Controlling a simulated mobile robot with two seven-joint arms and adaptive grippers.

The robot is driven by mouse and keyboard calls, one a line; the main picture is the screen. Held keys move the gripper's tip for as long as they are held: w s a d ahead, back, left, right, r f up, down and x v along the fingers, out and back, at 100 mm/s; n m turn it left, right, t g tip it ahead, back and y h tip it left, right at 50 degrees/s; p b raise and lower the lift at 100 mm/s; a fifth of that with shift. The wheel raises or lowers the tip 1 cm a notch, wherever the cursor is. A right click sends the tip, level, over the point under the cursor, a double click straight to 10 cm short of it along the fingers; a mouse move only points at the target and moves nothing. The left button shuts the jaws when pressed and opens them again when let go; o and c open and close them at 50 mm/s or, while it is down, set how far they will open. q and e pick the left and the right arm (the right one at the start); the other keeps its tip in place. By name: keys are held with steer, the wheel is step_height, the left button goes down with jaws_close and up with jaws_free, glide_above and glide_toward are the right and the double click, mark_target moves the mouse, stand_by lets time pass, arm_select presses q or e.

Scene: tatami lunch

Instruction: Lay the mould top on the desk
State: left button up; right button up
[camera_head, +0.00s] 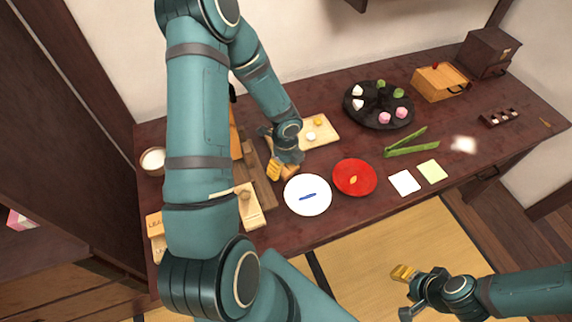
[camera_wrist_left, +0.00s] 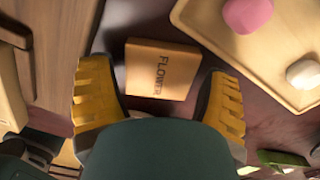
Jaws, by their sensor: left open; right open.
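A tan wooden block marked FLOWER, which looks like the mould top (camera_wrist_left: 160,70), lies flat on the dark desk (camera_wrist_left: 190,25) in the left wrist view. In the head view it shows in part as a small tan block (camera_head: 291,173) beside the yellow fingers. My left gripper (camera_head: 280,166) is open, with one finger on each side of the block in the wrist view and a visible gap at both sides. My right gripper (camera_head: 405,292) is open and empty, in front of the desk above the tatami.
A pale board with sweets (camera_head: 325,138) lies close behind the block. A white plate (camera_head: 293,206) and a red plate (camera_head: 368,190) are to its front right. Tongs (camera_head: 405,145) and a black sweets plate (camera_head: 367,117) lie further right.

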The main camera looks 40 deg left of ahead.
mark_target(286, 166)
arm_select(q)
step_height(286, 166, up, 12)
steer(key=p, duration=0.4)
steer(key=d+f+n+h, duration=0.1)
steer(key=d+f+n, duration=0.1)
steer(key=d, duration=0.3)
steer(key=s+d+f+n+h, duration=0.1)
steer(key=d+n, duration=0.3)
steer(key=d, duration=0.2)
steer(key=d+f+n+h, duration=0.1)
steer(key=d+f+n, duration=0.1)
steer(key=d, duration=0.3)
steer(key=shift+s+d+f+n+t+h, duration=0.2)
steer(key=shift+s+f+n+t+h, duration=0.1)
steer(key=shift+n+h, duration=0.1)
steer(key=shift+s+d+f+n+t, duration=0.15)
steer(key=shift+s+d+f+n, duration=0.6)
steer(key=shift+d+n, duration=0.95)
steer(key=shift+s+d+f+n+t, duration=0.2)
steer(key=shift+s+d+f+n, duration=0.65)
steer(key=shift+n, duration=1.45)
steer(key=shift+s+d+f+n+t, duration=0.15)
steer(key=shift+s+d+f+n, duration=0.25)
steer(key=shift+s+d+n, duration=1)
steer(key=shift+w+d+n, duration=0.25)
steer(key=shift+w+n, duration=0.2)
steer(key=shift+n, duration=0.15)
